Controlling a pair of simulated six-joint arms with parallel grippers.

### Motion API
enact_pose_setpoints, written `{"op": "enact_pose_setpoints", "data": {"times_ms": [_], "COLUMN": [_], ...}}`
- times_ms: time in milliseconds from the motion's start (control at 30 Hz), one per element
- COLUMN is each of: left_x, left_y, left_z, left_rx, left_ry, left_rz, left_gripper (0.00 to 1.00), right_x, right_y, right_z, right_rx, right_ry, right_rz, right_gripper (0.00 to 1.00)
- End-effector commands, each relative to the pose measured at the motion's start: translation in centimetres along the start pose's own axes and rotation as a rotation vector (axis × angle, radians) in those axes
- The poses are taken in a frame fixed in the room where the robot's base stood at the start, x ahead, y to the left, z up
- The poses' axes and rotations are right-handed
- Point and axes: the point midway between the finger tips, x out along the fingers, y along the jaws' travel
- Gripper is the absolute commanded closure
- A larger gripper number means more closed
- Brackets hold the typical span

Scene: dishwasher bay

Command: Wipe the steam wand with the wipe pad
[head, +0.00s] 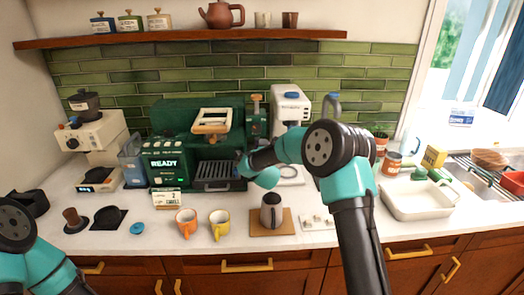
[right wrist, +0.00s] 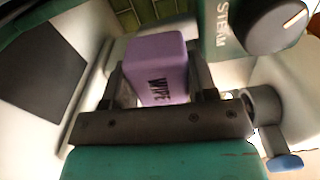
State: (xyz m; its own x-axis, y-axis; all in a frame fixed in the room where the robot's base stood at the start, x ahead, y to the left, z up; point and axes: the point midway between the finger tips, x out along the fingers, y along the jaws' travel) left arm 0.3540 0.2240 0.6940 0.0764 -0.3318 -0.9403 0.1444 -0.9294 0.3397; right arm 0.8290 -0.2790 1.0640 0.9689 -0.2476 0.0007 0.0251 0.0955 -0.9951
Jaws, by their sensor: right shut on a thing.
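A purple wipe pad (right wrist: 160,68) with dark lettering sits between the fingers of my right gripper (right wrist: 165,85), which is shut on it. In the right wrist view the pad is just left of a green panel marked STEAM (right wrist: 222,22) with a round dark knob (right wrist: 272,20). In the head view my right arm reaches to the right side of the dark green espresso machine (head: 172,125), and its gripper and pad are hard to make out. I cannot clearly pick out the steam wand or tell whether the pad touches it. My left gripper is out of view.
A grinder (head: 95,135) is at left. A white basin (head: 415,207) is at right. A shelf (head: 190,39) runs above.

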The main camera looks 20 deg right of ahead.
Motion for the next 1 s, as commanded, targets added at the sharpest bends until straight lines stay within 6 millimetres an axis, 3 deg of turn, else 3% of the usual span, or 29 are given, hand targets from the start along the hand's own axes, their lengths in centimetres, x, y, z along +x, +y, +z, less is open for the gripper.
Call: {"op": "enact_pose_setpoints", "data": {"times_ms": [333, 1000], "left_x": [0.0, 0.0], "left_y": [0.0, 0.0], "left_z": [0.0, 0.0], "left_rx": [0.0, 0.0], "left_ry": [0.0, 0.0], "left_rz": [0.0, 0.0], "left_gripper": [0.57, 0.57], "right_x": [0.1, -0.1], "right_y": [0.0, 0.4], "right_z": [0.2, 4.0], "right_rx": [0.0, 0.0], "right_ry": [-0.001, -0.001], "right_rz": [-0.002, 0.0], "right_gripper": [0.66, 0.66]}}
